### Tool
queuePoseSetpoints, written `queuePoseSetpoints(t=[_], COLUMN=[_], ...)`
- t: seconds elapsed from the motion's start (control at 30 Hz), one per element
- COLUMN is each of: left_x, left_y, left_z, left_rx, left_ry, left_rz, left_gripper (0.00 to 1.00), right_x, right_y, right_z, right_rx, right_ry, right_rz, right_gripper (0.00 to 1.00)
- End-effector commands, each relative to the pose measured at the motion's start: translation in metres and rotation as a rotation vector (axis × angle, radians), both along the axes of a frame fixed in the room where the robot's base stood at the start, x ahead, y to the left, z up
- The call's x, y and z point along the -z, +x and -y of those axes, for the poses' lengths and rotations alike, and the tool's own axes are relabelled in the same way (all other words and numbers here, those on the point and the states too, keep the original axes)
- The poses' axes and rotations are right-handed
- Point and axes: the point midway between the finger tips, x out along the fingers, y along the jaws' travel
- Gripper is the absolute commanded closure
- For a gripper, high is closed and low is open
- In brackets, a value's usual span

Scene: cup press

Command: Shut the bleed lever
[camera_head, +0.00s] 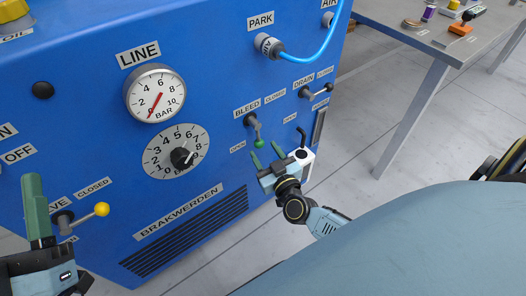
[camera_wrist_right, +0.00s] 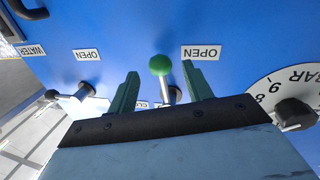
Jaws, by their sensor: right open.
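The bleed lever (camera_head: 252,124) is on the blue panel beside the BLEED label. Its green knob (camera_head: 259,143) hangs down from the pivot, nearer the OPEN label (camera_head: 237,147) than the CLOSED label (camera_head: 275,97). My right gripper (camera_head: 267,152) is open just below the knob. In the right wrist view the green knob (camera_wrist_right: 160,64) shows between the two fingertips of the open right gripper (camera_wrist_right: 160,76), with space on both sides; I see no contact. My left gripper (camera_head: 38,210) is at the lower left; its finger spacing is unclear.
The drain lever (camera_head: 315,93) sits right of the bleed lever. A white object (camera_head: 303,156) is close beside my right gripper. A yellow-knobbed valve lever (camera_head: 85,214) is near my left gripper. A pressure gauge (camera_head: 155,93) and black dial (camera_head: 180,158) are left of the lever.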

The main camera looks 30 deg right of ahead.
Motion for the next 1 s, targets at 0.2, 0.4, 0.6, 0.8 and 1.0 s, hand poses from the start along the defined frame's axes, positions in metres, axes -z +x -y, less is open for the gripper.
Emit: queuePoseSetpoints(t=[0.2,0.4,0.6,0.8,1.0], left_x=[-0.005,-0.006,-0.006,-0.006,-0.006], left_y=[-0.005,-0.006,-0.006,-0.006,-0.006], left_z=[-0.001,-0.002,-0.002,-0.002,-0.002], left_rx=[-0.002,-0.001,-0.001,-0.002,-0.002], left_ry=[-0.023,-0.026,-0.025,-0.026,-0.025], left_rz=[0.078,0.089,0.087,0.087,0.086], left_gripper=[0.50,0.50,0.50,0.50,0.50], right_x=[0.000,0.000,0.000,0.000,0.000], right_y=[0.018,0.020,0.019,0.019,0.019], right_z=[0.002,0.002,0.002,0.002,0.002], right_rx=[0.001,0.000,0.000,0.000,0.000], right_ry=[0.000,0.000,0.000,0.000,0.000], right_rz=[0.001,0.000,0.000,0.000,0.000], right_gripper=[0.50,0.50,0.61,0.88,1.00])
